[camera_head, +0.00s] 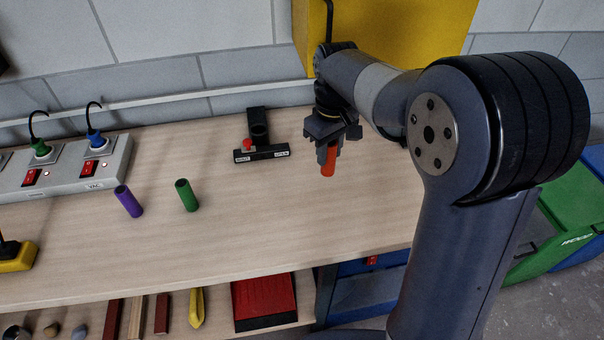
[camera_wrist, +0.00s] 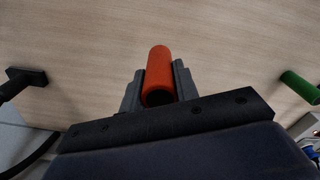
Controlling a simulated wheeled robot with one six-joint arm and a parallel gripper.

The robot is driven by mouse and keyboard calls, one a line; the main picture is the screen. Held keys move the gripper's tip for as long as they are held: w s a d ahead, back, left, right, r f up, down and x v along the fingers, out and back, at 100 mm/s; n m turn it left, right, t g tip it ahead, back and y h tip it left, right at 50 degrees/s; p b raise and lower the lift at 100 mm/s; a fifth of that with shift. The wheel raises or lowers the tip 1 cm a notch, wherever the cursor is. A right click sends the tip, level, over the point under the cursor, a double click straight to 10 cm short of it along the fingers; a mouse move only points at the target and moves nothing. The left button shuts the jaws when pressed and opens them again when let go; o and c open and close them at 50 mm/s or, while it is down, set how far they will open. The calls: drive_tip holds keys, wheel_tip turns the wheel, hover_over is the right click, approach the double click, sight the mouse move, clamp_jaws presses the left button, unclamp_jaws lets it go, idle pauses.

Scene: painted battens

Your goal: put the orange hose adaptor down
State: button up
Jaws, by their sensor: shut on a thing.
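The orange hose adaptor (camera_head: 328,161) is a short tube held in my gripper (camera_head: 327,142), above the right part of the wooden bench (camera_head: 300,215). In the wrist view the adaptor (camera_wrist: 159,72) lies between the two grey fingers of my gripper (camera_wrist: 160,85), which are shut on it. Its dark open end faces the wrist camera. In the head view it hangs tilted slightly. I cannot tell how far its lower end is from the bench top.
A green tube (camera_head: 187,195) and a purple tube (camera_head: 128,201) stand left of my gripper. A power strip (camera_head: 62,170) lies far left. Bench between the green tube and my gripper is clear.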

wheel_tip(320, 180, down, 9)
drive_tip(key=shift+r+p, duration=0.15)
drive_tip(key=shift+p, duration=0.2)
drive_tip(key=shift+f, duration=0.25)
drive_tip(key=o, duration=1)
drive_tip(key=shift+r, duration=0.1)
wheel_tip(320, 180, up, 12)
drive_tip(key=shift+r+b, duration=0.15)
drive_tip(key=shift+b, duration=0.15)
